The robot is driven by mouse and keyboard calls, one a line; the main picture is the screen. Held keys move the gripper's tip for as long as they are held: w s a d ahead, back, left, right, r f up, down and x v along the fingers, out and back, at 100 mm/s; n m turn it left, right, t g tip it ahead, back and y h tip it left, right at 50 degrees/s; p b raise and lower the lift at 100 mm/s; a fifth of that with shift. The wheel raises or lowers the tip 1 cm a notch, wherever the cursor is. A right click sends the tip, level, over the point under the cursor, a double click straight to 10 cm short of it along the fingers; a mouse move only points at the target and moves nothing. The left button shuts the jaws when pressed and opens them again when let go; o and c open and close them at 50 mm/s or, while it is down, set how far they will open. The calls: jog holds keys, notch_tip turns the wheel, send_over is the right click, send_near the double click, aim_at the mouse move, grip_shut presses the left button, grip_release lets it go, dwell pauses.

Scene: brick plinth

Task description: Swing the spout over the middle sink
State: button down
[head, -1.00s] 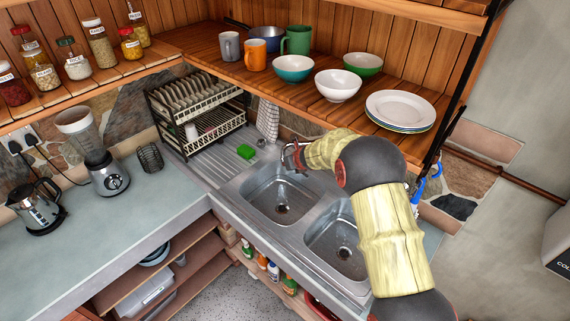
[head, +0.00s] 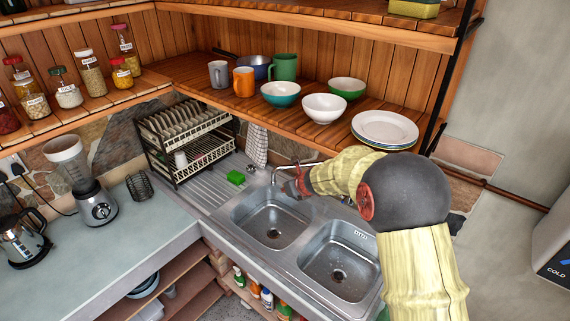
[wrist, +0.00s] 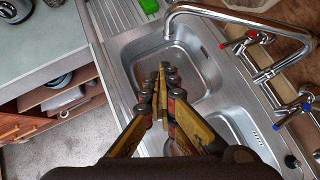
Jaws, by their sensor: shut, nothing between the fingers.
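The chrome spout (head: 291,166) arches from the back right to a down-turned tip at the back left of the left basin (head: 272,219). In the wrist view the spout (wrist: 230,11) crosses the top, with its tip by that basin's edge. The right basin (head: 340,261) is beside it; only these two basins show. The tap's red handle (wrist: 240,42) and blue handle (wrist: 293,112) are behind the basins. My gripper (head: 291,188) is shut and empty above the back of the left basin. In the wrist view its fingertips (wrist: 163,70) show a gap from the spout tip.
A wooden shelf (head: 222,100) with mugs, bowls and plates (head: 384,128) overhangs the back. A dish rack (head: 187,140) and green sponge (head: 236,177) are to the left.

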jog(key=s+d+f+n+g+b, duration=0.1)
jog(key=s+n+g+b, duration=0.15)
jog(key=s+n, duration=0.8)
jog(key=s+f+n+g+b, duration=0.1)
jog(key=s+n+g, duration=0.2)
jog(key=s+n, duration=0.7)
jog(key=s+d+n+t+h+b, duration=0.1)
jog(key=s+d+n+b, duration=0.2)
jog(key=s+d+b, duration=0.3)
jog(key=s+d+n+t+h+b, duration=0.1)
jog(key=s+d+b, duration=0.5)
jog(key=s, duration=0.7)
jog(key=s+d+n+t+h+b, duration=0.1)
jog(key=s+d+n+h+b, duration=0.1)
jog(key=s+d+n+b, duration=0.3)
jog(key=s+d+f+b, duration=0.1)
jog(key=s+d, duration=0.1)
jog(key=s, duration=0.2)
jog(key=shift+s+n, duration=0.25)
jog(key=shift+n, duration=0.1)
jog(key=shift+w, duration=0.1)
